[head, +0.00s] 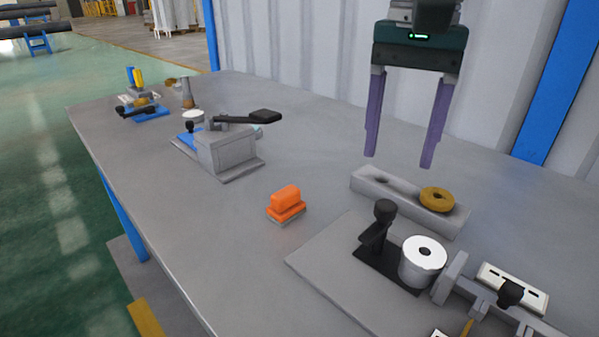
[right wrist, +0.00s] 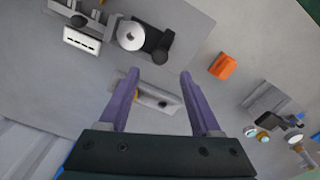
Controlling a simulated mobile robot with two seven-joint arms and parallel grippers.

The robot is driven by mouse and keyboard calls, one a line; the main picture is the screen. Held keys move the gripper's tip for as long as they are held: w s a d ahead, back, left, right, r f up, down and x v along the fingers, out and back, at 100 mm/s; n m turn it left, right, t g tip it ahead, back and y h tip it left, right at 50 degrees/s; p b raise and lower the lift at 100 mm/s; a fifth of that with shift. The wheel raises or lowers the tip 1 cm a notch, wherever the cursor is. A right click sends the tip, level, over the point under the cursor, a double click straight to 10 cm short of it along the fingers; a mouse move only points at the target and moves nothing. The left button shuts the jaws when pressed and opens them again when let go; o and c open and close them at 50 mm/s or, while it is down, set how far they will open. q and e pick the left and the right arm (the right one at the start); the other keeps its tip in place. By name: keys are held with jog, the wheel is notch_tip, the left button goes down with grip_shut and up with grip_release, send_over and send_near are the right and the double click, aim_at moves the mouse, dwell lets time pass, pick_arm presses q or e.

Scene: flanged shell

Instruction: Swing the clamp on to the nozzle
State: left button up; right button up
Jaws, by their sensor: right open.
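A black clamp with a round knob (head: 379,222) stands on a dark foot on a grey plate (head: 327,262). Right beside it is a white cylinder with a dark centre hole (head: 423,255), which looks like the nozzle. I cannot tell whether the clamp touches it. In the right wrist view the clamp (right wrist: 157,47) lies right of the white round top (right wrist: 130,35). My right gripper (head: 399,157) is open and empty, fingers pointing down, above and behind the clamp, over the grey block. My left gripper is not in view.
A grey block (head: 365,184) with a brass ring (head: 437,199) lies behind the plate. A grey bracket (head: 449,278) and slotted white plates (head: 513,286) are at the lower right. An orange brush-like block (head: 286,203) and a grey fixture with black lever (head: 230,150) stand left.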

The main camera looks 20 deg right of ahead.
aim_at(387, 204)
notch_tip(387, 204, down, 8)
jog(key=shift+f+b, duration=0.1)
jog(key=shift+b, duration=0.4)
jog(key=shift+c, duration=0.3)
grip_shut()
